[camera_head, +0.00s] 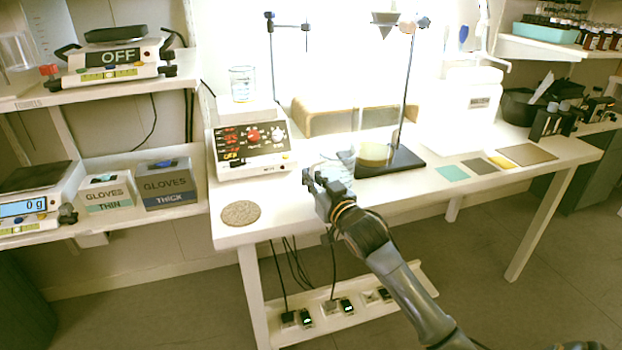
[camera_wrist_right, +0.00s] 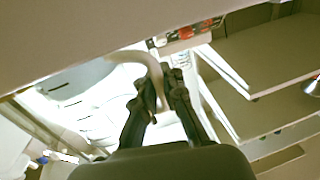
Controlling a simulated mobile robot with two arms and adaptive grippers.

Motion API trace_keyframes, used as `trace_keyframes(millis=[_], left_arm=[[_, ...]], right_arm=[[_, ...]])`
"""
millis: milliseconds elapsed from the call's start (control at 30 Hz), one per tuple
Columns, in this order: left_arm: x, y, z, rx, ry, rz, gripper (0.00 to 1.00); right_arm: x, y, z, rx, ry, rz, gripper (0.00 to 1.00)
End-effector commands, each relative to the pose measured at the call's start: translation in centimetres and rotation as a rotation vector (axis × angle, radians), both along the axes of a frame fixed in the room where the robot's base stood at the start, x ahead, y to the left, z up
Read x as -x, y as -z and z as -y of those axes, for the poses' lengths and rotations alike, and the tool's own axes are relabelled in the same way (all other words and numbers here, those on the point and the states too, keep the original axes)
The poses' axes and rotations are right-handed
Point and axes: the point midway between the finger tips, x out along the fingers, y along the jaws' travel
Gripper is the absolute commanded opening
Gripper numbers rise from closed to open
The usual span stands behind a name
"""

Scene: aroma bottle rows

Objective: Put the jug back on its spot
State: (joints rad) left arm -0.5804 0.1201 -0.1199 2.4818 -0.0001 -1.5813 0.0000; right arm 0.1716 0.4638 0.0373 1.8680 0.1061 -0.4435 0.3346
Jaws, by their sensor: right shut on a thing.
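The clear jug (camera_head: 334,163) is hard to make out against the white bench in the head view, just behind my right gripper (camera_head: 319,184). In the right wrist view, the pale curved handle (camera_wrist_right: 152,72) of the jug lies between the fingers of my right gripper (camera_wrist_right: 160,92), which is shut on it. The jug's grey-white body (camera_wrist_right: 78,78) is to the left of the fingers there. I cannot tell whether the jug touches the bench. A round cork mat (camera_head: 240,213) lies bare at the bench's front left corner. My left gripper is not in view.
A hotplate (camera_head: 250,150) with a beaker (camera_head: 242,84) on it stands behind the cork mat. Coloured square mats (camera_head: 452,173) lie farther right. The bench's front left is mostly clear.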

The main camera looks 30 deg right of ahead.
Motion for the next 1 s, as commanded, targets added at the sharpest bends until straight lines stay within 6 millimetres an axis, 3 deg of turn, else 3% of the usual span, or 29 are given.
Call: trace_keyframes(millis=[167,200,300,667,933,1000], left_arm=[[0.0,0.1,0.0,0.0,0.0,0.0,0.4],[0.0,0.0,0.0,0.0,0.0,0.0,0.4],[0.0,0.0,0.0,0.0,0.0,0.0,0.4],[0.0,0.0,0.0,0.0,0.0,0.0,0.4],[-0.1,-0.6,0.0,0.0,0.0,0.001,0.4],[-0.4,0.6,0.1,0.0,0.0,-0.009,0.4]], right_arm=[[0.0,0.2,0.0,0.001,0.0,0.003,0.0],[0.0,0.3,0.0,0.0,0.0,0.001,0.13],[0.0,0.2,0.0,0.0,0.0,0.0,0.32],[0.0,-0.2,0.0,0.001,0.0,0.001,0.32],[4.1,0.2,-0.2,0.0,0.0,-0.004,0.32],[5.6,0.2,-0.3,-0.001,0.0,-0.003,0.32]])
